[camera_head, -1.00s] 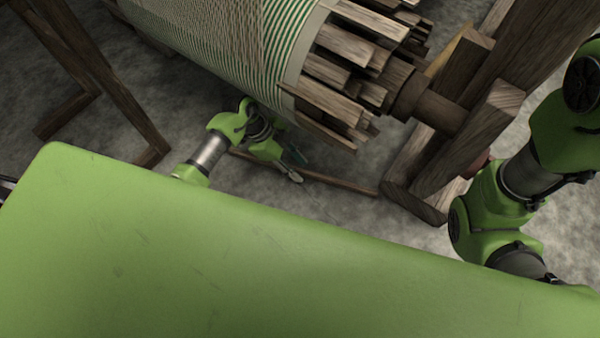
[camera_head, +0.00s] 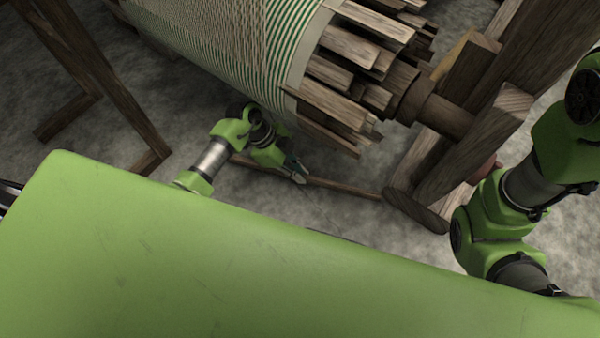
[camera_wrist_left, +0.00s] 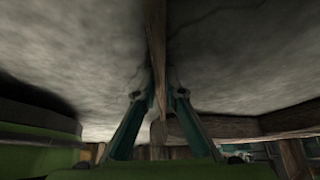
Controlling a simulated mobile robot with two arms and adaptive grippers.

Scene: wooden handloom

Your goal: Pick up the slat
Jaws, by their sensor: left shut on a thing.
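The slat (camera_head: 345,188) is a long, thin brown wooden strip low beneath the loom's roller in the head view. It also shows in the left wrist view as a narrow upright strip (camera_wrist_left: 156,42) between the two fingers. My left gripper (camera_head: 299,173) is shut on the slat partway along its length; its teal fingers (camera_wrist_left: 164,88) press it from both sides in the left wrist view. Part of the slat is hidden behind my left gripper in the head view. My right arm shows at the right edge, but its gripper is out of view.
The loom's roller with striped cloth (camera_head: 235,40) and wooden end slats (camera_head: 345,75) hangs just above my left gripper. A thick wooden frame post (camera_head: 480,140) stands to the right, and thinner wooden legs (camera_head: 110,85) to the left. Bare grey floor (camera_head: 200,115) lies between.

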